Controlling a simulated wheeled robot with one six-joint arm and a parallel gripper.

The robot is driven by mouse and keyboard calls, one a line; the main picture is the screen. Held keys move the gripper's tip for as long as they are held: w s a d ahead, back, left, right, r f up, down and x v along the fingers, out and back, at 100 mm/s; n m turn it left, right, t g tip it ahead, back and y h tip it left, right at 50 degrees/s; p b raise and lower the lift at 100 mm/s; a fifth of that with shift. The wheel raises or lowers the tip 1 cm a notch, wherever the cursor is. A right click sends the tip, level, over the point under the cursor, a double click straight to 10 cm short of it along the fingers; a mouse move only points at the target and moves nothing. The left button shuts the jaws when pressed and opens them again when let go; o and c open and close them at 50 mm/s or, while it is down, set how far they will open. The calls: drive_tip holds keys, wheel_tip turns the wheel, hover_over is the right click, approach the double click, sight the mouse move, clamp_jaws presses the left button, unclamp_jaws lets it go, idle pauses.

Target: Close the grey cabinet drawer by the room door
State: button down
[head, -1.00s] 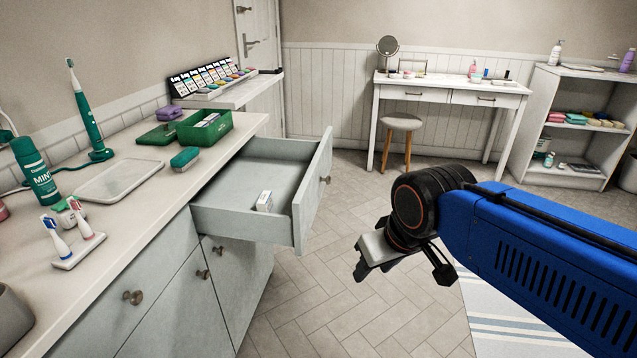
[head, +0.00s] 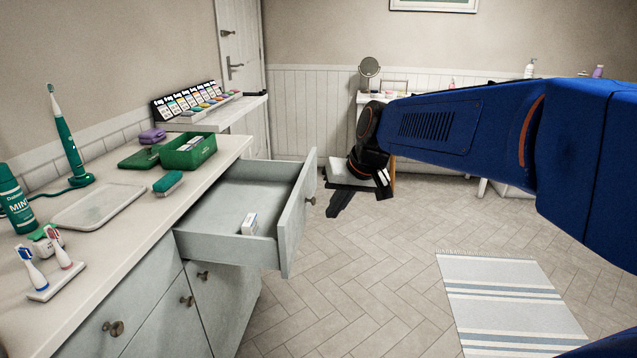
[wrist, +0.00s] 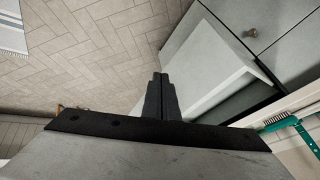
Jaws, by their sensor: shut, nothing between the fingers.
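The grey cabinet drawer (head: 300,215) is pulled far out, its front panel standing clear of the cabinet with a round knob (head: 311,200) on it. A small white box (head: 249,223) lies inside. My gripper (head: 338,208) is just right of the drawer front in the head view, pointing down and left, its fingers together and empty. A gap of floor shows between the fingers and the front panel. In the wrist view my closed fingers (wrist: 159,84) overlap the edge of the pale drawer (wrist: 205,62); I cannot tell contact there.
The counter (head: 120,235) above holds toothbrushes, a green box (head: 188,152) and a tray. The room door (head: 241,70) is at the back left. A vanity with a mirror (head: 369,68) stands behind my arm. A striped rug (head: 505,305) lies right; the floor between is clear.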

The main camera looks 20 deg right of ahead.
drive_tip(key=w+d+r+m, duration=0.1)
drive_tip(key=w+d, duration=0.5)
drive_tip(key=w, duration=0.3)
drive_tip(key=m+t, duration=0.2)
approach(311, 189)
drive_tip(key=d+f, duration=0.4)
drive_tip(key=shift+y, duration=0.3)
drive_tip(key=shift+w+a+f, duration=0.1)
drive_tip(key=shift+w+a, duration=1.7)
drive_tip(key=w+a, duration=0.4)
drive_tip(key=a, duration=0.2)
drive_tip(key=w+a, duration=0.4)
drive_tip(key=a, duration=0.3)
drive_tip(key=w+a, duration=0.5)
drive_tip(key=a, duration=0.2)
drive_tip(key=shift+w, duration=0.1)
drive_tip(key=shift+d, duration=0.1)
